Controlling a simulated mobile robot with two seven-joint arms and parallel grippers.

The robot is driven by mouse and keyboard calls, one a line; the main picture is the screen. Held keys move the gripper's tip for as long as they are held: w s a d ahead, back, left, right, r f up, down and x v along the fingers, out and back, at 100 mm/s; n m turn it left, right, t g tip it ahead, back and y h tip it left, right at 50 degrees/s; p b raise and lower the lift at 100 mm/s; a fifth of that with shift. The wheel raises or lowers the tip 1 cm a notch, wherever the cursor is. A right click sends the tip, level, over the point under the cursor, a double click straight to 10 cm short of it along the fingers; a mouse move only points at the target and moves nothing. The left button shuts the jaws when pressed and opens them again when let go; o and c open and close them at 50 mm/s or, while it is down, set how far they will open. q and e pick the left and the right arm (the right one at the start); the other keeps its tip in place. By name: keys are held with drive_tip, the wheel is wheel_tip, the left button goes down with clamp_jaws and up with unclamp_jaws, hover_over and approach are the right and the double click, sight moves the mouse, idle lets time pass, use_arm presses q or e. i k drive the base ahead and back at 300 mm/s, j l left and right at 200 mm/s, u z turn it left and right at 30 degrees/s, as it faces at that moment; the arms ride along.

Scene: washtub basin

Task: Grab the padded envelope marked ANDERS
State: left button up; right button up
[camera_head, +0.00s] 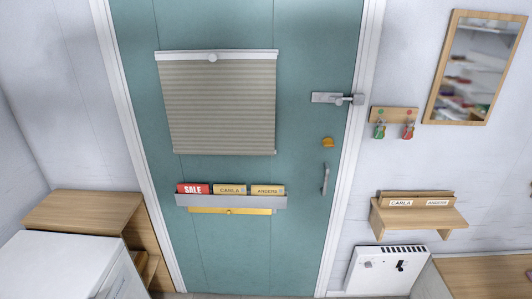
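A tan padded envelope marked ANDERS (267,190) stands in a grey holder (232,202) on the teal door. It is the rightmost of three items there. Its lower part is hidden behind the holder's front. A tan envelope marked CARLA (229,190) stands in the middle, and a red item marked SALE (193,189) stands at the left. Neither of my grippers is in view.
The teal door (225,255) is shut, with a blind, handle and latch. Right of it, a wall shelf (418,219) bears a wooden rack labelled CARLA and ANDERS (437,203). A white heater (385,275) is below. A white-topped unit (62,262) stands at lower left.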

sight(256, 191)
drive_tip(key=i+u, duration=0.1)
drive_tip(key=i, duration=0.6)
drive_tip(key=i+l+u, duration=0.1)
drive_tip(key=i, duration=0.6)
drive_tip(key=i+l+u, duration=0.1)
drive_tip(key=i, duration=0.6)
drive_tip(key=i+l+u, duration=0.15)
drive_tip(key=i+l, duration=0.05)
drive_tip(key=i, duration=0.05)
